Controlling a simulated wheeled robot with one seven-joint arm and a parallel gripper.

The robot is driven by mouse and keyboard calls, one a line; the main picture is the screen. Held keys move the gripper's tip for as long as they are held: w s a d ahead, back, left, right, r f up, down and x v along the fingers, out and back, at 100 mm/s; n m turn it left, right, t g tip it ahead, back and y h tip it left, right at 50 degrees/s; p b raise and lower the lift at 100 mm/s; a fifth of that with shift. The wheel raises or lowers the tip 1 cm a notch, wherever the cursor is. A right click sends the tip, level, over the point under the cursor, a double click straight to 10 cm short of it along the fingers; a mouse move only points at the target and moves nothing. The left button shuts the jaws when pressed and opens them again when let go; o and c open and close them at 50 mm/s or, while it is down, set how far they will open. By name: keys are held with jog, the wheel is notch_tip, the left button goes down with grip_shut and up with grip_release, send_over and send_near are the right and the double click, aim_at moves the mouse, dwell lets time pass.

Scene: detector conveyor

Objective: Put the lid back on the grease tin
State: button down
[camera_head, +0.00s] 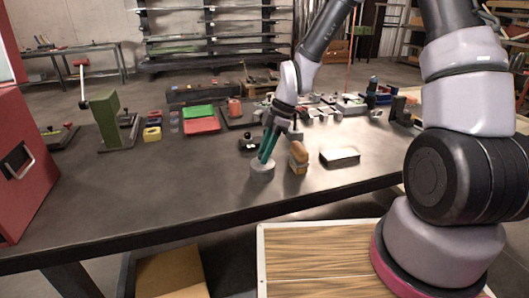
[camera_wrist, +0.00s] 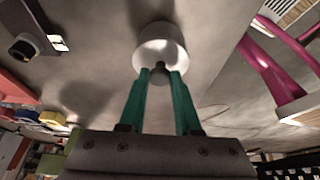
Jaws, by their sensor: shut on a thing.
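The grease tin (camera_head: 262,174) is a short grey cylinder standing near the front edge of the dark table. My gripper (camera_head: 264,157) reaches down onto its top with green fingers. In the wrist view my gripper (camera_wrist: 159,73) is shut on the small dark knob of the lid (camera_wrist: 157,57), a pale round disc. The lid is over the tin, roughly in line with it. I cannot tell whether it is fully seated or slightly raised, since the seam does not show clearly.
A brown-topped block (camera_head: 298,157) stands just right of the tin, and a shallow tray (camera_head: 340,156) lies further right. A small black object (camera_head: 248,145) sits behind. Red and green trays (camera_head: 202,125) lie farther back. The table left of the tin is clear.

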jog(key=shift+c, duration=0.2)
grip_release()
dwell(0.3)
jog(key=shift+r, duration=0.1)
jog(key=shift+r, duration=3.4)
grip_shut()
